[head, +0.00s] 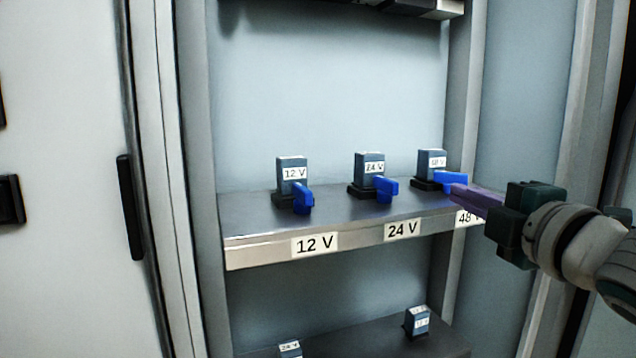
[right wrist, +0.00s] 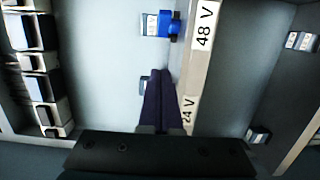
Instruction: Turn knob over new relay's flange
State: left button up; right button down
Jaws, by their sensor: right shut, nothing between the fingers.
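Three blue-grey relays stand upright on the shelf: 12 V (head: 291,172), 24 V (head: 369,165) and 48 V (head: 431,160). Each has a dark base and a blue knob in front. The 12 V knob (head: 303,199) and 24 V knob (head: 386,188) point toward the shelf front; the 48 V knob (head: 451,179) points right. I cannot tell which relay is new. My right gripper (head: 456,190) is shut and empty, its purple fingertips close to the 48 V knob. The right wrist view shows the fingers (right wrist: 162,72) apart from the 48 V relay (right wrist: 152,24), partly hiding the 24 V relay.
The shelf edge (head: 270,252) carries 12 V, 24 V and 48 V labels. A lower shelf holds more relays, including one at the right (head: 417,321). Cabinet posts flank the shelves, and a door with a black handle (head: 130,207) is at left.

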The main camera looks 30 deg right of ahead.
aim_at(434, 176)
jog(key=x, duration=0.5)
jog(key=shift+w+d+b, duration=0.1)
jog(key=shift+w+b, duration=0.1)
jog(key=shift+b, duration=0.15)
jog(key=d, duration=0.1)
jog(key=w+d, duration=0.1)
jog(key=d, duration=0.1)
jog(key=shift+w, duration=0.2)
jog(key=shift+w+d, duration=0.15)
